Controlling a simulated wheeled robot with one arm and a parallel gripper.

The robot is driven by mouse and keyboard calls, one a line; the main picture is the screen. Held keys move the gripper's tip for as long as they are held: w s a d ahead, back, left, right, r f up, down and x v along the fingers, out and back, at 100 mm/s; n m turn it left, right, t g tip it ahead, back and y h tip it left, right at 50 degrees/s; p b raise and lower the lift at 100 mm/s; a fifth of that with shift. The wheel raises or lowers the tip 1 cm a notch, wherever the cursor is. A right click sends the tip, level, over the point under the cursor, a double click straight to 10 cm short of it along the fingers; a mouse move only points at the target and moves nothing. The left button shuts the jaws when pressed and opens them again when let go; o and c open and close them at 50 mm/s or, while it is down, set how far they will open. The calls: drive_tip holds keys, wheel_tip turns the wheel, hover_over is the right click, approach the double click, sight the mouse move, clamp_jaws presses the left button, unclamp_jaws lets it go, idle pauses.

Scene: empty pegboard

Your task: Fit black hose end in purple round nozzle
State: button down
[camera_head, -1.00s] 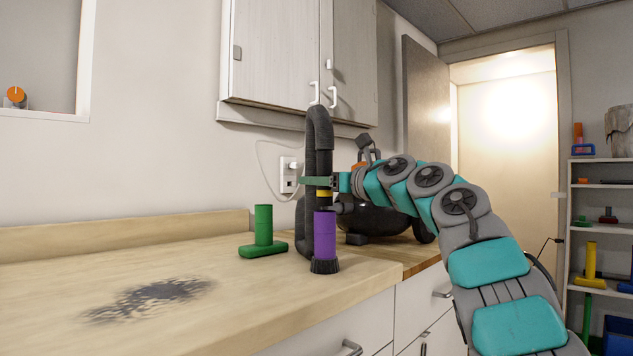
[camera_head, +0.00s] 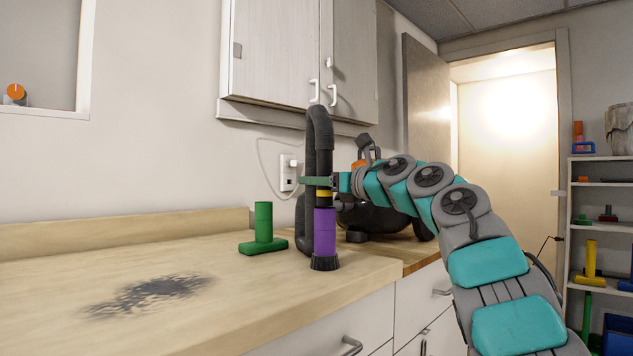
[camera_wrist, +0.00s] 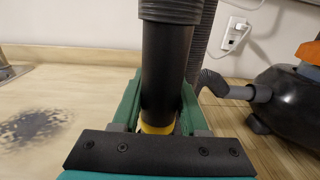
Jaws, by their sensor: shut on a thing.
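The purple round nozzle (camera_head: 325,236) stands upright on its black flared foot near the counter's front edge. The black hose end (camera_head: 324,165), with a yellow ring low on it, is upright directly above the nozzle. Below the ring it meets the nozzle's top; how deep it sits inside I cannot tell. My gripper (camera_head: 318,182) is shut around the hose end just above the yellow ring. The wrist view shows the black tube (camera_wrist: 170,75) between the green fingers, with the yellow ring (camera_wrist: 157,129) below. The nozzle is hidden there.
The hose loops up and down behind to a dark round vacuum body (camera_wrist: 290,105) at the right. A green piece (camera_head: 263,230) stands left of the nozzle. A cabinet (camera_head: 275,55) hangs above.

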sight(320, 204)
drive_tip(key=shift+f+b, duration=2.25)
drive_tip(key=shift+f, duration=0.25)
drive_tip(key=shift+c, duration=1.8)
unclamp_jaws()
drive_tip(key=shift+s+d+f+b, duration=0.1)
drive_tip(key=shift+s+d+b, duration=0.25)
drive_tip(key=shift+d, duration=0.1)
drive_tip(key=b+v, duration=0.2)
drive_tip(key=v, duration=0.4)
drive_tip(key=shift+s+d, duration=0.2)
drive_tip(key=shift+s, duration=0.05)
